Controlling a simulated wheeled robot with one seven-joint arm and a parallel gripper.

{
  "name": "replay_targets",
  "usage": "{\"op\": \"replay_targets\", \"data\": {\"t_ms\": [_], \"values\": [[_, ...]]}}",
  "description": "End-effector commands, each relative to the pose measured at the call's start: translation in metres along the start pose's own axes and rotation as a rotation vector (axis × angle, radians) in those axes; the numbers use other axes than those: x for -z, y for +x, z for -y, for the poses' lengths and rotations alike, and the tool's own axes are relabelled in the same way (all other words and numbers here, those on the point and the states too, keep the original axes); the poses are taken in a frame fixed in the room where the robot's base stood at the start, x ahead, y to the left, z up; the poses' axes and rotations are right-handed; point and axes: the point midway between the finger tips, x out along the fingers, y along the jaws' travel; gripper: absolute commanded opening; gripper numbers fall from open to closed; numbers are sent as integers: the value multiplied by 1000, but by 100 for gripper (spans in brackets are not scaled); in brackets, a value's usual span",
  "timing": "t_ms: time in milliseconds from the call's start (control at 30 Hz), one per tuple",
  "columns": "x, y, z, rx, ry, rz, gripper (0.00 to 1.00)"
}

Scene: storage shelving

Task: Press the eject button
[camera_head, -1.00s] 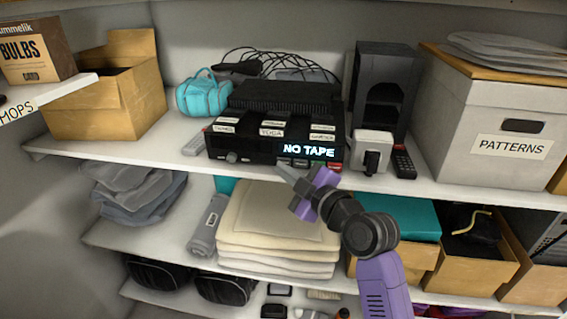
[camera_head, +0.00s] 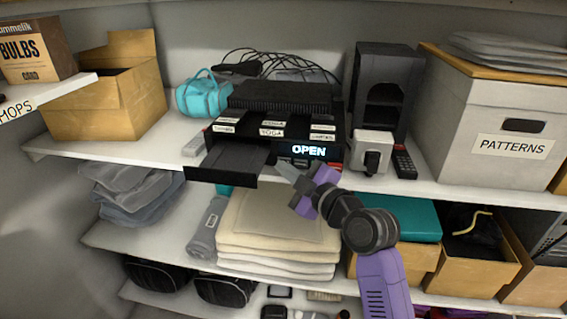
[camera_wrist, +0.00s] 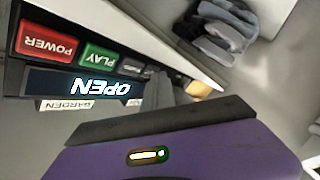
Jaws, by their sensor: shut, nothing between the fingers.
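The black tape player (camera_head: 278,128) stands on the upper shelf, and its display (camera_head: 309,150) reads "OPEN". Its wide dark tray (camera_head: 228,163) sticks out at the front left, past the shelf edge. My gripper (camera_head: 284,168) is shut and empty, its tip right at the left end of the button row under the display; I cannot tell whether it touches. The wrist view shows the red POWER button (camera_wrist: 47,41), the green PLAY button (camera_wrist: 97,57) and a small grey button (camera_wrist: 132,69) with unreadable lettering. The eject button cannot be made out; the gripper may hide it.
A white plug-like device (camera_head: 372,150) and a black remote (camera_head: 404,163) lie right of the player, with a dark tower (camera_head: 383,85) behind. A teal bag (camera_head: 203,95) is at its left. Folded cream towels (camera_head: 277,235) lie below on the lower shelf.

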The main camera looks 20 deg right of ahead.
Motion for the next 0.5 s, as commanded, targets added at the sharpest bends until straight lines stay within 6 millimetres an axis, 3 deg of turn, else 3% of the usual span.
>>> {"op": "replay_targets", "data": {"t_ms": [500], "values": [[6, -11, 8, 0, 0, 2, 0]]}}
